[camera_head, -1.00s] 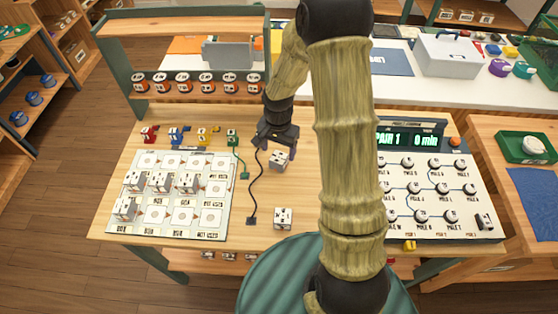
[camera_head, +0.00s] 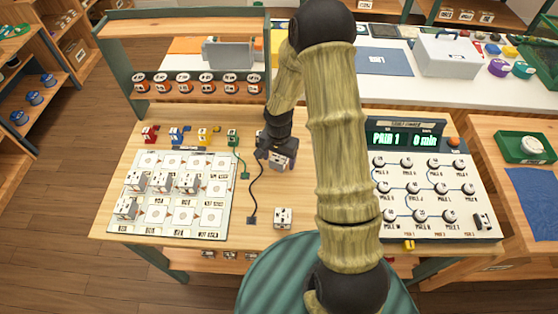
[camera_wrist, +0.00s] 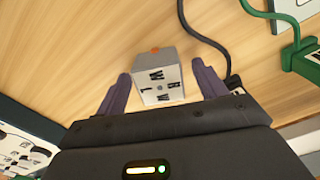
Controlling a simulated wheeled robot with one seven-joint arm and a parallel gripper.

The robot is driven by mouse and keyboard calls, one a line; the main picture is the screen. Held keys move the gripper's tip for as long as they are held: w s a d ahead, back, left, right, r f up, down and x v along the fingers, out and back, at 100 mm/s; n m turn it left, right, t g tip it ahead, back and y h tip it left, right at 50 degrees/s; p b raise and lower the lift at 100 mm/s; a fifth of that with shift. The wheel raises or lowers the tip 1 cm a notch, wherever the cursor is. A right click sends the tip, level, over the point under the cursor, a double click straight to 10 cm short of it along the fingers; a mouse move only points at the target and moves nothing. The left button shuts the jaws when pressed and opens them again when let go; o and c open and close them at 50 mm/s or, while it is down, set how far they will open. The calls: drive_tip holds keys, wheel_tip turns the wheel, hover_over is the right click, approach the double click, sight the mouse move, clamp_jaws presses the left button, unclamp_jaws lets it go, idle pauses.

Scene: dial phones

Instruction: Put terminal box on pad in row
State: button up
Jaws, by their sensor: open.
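A small white terminal box (camera_wrist: 159,82) with dark marks and an orange spot stands on the table between my gripper's fingers in the wrist view. It also shows at the gripper in the head view (camera_head: 278,161). My gripper (camera_wrist: 160,88) is open, one dark finger on each side of the box, and no clear contact shows. A second box (camera_head: 283,217) stands apart, nearer the table's front edge. The white pad board (camera_head: 158,218) lies on the left with rows of pads. Several boxes stand on it: three in the second row and one (camera_head: 125,208) at the left of the front row.
A black cable (camera_head: 254,197) runs along the table beside the gripper. A green connector (camera_head: 244,175) with its cord lies left of it. Coloured clips (camera_head: 178,136) line the board's back edge. A panel with knobs (camera_head: 428,190) stands on the right.

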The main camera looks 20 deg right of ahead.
sight(279, 157)
drive_tip(key=c, duration=1.2)
drive_tip(key=shift+r, duration=0.1)
wheel_tip(279, 157, up, 10)
drive_tip(key=shift+f, duration=0.1)
